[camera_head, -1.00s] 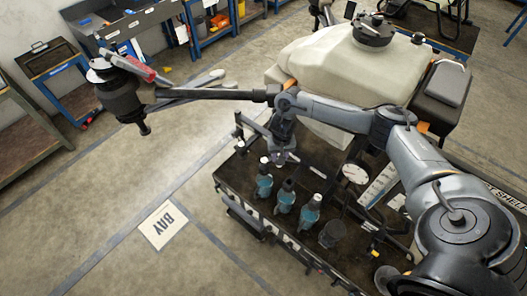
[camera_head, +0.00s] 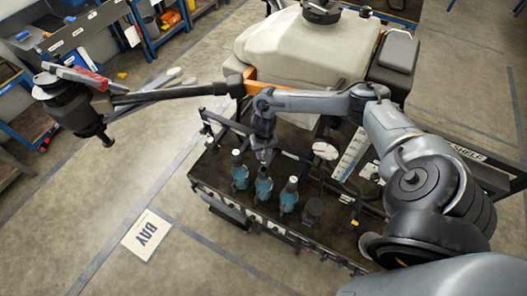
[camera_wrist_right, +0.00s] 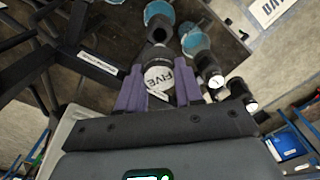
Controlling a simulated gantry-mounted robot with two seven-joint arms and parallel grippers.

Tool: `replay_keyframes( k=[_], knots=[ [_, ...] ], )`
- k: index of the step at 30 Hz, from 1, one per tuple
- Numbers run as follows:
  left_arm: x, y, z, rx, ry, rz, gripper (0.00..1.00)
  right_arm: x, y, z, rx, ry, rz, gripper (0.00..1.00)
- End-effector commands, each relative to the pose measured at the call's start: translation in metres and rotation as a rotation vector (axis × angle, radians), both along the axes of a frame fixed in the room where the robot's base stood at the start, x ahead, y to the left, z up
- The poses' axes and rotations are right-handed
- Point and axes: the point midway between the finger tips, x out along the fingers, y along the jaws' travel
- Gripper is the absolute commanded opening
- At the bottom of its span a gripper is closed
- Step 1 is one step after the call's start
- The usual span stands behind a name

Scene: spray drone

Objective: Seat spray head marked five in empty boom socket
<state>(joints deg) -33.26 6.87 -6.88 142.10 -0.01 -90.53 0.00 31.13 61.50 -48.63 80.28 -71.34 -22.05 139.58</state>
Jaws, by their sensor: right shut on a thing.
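My right gripper (camera_wrist_right: 159,88) has purple fingers shut on the spray head marked five (camera_wrist_right: 159,76), a dark piece with a white "FIVE" label. In the head view my right gripper (camera_head: 265,152) is small and low behind the row of teal spray heads, and what it holds is hard to make out. Three teal heads with pale tops, a left one (camera_head: 240,176), a middle one (camera_head: 263,187) and a right one (camera_head: 288,197), stand upright on the dark bench (camera_head: 216,178). I cannot make out the empty boom socket. My left gripper is not in view.
A dark cup-like piece (camera_head: 312,211) stands beside the right teal head. The drone's cream tank (camera_head: 300,48) is behind my right arm. A black drone arm with a motor (camera_head: 68,103) reaches left. Floor by the BAY sign (camera_head: 147,234) is clear.

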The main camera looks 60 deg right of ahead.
Motion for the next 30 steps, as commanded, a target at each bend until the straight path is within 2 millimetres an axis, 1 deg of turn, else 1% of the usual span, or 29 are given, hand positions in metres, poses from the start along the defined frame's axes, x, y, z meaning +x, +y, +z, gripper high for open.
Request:
replay_keyframes(
  k=[1, 5, 6, 18, 24, 30],
  knots=[
    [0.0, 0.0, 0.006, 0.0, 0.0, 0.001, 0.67, 0.0, 0.0, 0.003, 0.001, 0.001, -0.005, 0.0],
    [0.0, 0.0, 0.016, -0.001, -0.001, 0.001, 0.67, -0.001, 0.001, 0.004, 0.002, 0.003, -0.023, 0.0],
    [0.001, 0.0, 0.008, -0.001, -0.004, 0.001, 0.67, -0.001, 0.001, -0.007, 0.002, 0.003, -0.021, 0.0],
    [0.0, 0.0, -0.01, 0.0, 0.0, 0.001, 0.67, 0.0, 0.0, -0.042, 0.0, 0.001, -0.02, 0.0],
    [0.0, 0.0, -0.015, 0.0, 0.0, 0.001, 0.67, 0.0, 0.0, -0.052, 0.0, 0.0, -0.022, 0.0],
    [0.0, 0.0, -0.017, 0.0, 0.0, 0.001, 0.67, 0.0, 0.0, -0.057, 0.0, 0.0, -0.021, 0.0]
  ],
)
